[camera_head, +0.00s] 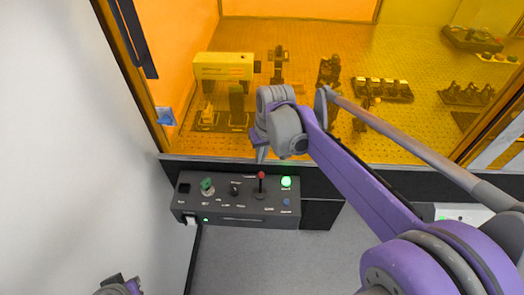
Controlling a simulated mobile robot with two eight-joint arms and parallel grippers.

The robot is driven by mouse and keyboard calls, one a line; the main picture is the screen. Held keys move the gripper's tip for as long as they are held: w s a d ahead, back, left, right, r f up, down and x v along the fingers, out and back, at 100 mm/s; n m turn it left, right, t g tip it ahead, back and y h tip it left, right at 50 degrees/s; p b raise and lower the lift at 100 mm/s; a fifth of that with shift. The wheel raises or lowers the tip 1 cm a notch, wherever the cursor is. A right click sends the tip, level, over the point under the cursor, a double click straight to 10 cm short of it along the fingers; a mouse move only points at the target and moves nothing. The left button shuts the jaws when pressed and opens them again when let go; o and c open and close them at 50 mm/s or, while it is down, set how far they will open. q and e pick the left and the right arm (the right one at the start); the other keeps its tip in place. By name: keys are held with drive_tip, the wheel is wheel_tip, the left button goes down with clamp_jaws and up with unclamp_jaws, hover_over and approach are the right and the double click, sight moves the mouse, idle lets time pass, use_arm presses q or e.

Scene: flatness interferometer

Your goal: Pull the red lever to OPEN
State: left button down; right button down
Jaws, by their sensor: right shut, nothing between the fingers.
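The red lever (262,176) stands up from the dark control box (232,213), right of its middle. Its shaft looks upright, and the small labels around it are too small to read. My right gripper (262,153) is shut and empty. In the picture it shows just above the red knob with a small gap, pointing down. Part of my left arm's end (121,287) shows at the bottom left edge, far from the box. Its fingers cannot be made out.
The box also has a green key-like knob (207,186), a black switch (234,188), a lit green button (286,182) and a blue button (286,202). Behind it, an amber window (300,140) closes off a bench with instruments. A white wall lies left; grey floor lies in front.

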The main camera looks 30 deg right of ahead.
sight(261, 183)
drive_tip(key=f, duration=0.3)
drive_tip(key=w+f, duration=0.1)
drive_tip(key=f, duration=0.1)
drive_tip(key=shift+a, duration=0.2)
use_arm(q)
drive_tip(key=shift+s+f, duration=0.1)
drive_tip(key=shift+f, duration=0.15)
use_arm(e)
drive_tip(key=shift+s, duration=0.1)
use_arm(q)
drive_tip(key=shift+r, duration=0.1)
use_arm(e)
drive_tip(key=shift+s+a+r+t, duration=0.15)
drive_tip(key=shift+s+t, duration=0.05)
drive_tip(key=shift+t, duration=0.1)
